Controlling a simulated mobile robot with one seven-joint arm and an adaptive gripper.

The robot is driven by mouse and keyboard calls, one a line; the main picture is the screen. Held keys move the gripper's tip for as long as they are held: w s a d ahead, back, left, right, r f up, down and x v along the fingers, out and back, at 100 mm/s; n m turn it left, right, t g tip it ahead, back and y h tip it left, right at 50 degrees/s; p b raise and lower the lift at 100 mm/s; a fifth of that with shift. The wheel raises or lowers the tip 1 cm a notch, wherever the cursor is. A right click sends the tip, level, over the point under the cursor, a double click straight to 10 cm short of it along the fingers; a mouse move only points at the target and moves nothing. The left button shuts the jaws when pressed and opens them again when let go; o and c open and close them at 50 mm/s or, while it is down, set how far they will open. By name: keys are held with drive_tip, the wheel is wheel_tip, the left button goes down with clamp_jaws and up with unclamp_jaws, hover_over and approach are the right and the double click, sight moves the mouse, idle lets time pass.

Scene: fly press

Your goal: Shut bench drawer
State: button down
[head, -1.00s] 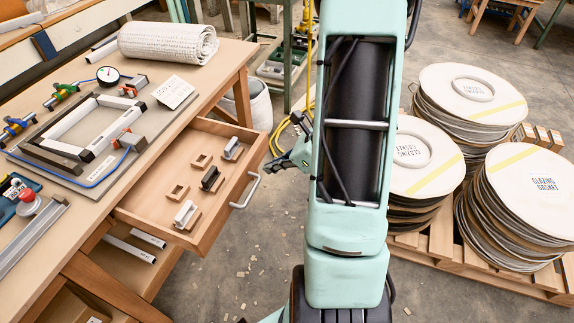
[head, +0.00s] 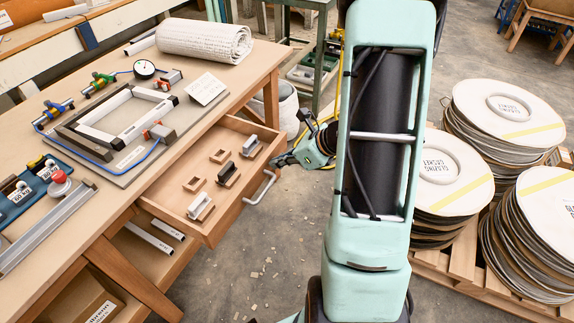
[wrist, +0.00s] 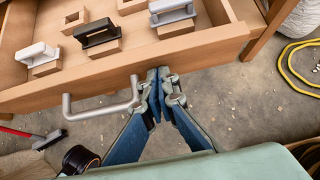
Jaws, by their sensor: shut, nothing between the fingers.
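The bench drawer (head: 222,184) is pulled out from under the wooden workbench (head: 262,67), with its front facing right. Its grey bar handle (head: 262,188) is on the drawer front, and it also shows in the wrist view (wrist: 100,110). My gripper (head: 278,163) is just outside the drawer front, near the far end of the handle. In the wrist view my gripper (wrist: 158,74) has its fingertips together and empty, close to the drawer front (wrist: 190,48) and beside the handle's right end. Whether the tips touch the wood, I cannot tell.
Small wooden blocks and handle-like parts (head: 228,174) lie in the drawer. Stacked gasket discs (head: 440,175) stand on a pallet to the right. Yellow hose (wrist: 290,65) lies on the floor.

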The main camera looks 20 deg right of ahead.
approach(216, 148)
drive_tip(key=w+a, duration=0.1)
drive_tip(key=w+a+f, duration=0.1)
drive_tip(key=w+a, duration=0.1)
drive_tip(key=w+a+f, duration=0.1)
drive_tip(key=w, duration=0.1)
drive_tip(key=shift+w+a+f, duration=0.1)
drive_tip(key=shift+w+a, duration=0.1)
drive_tip(key=shift+a, duration=0.1)
drive_tip(key=shift+w+a, duration=0.1)
drive_tip(key=shift+a+r, duration=0.1)
drive_tip(key=shift+r, duration=0.15)
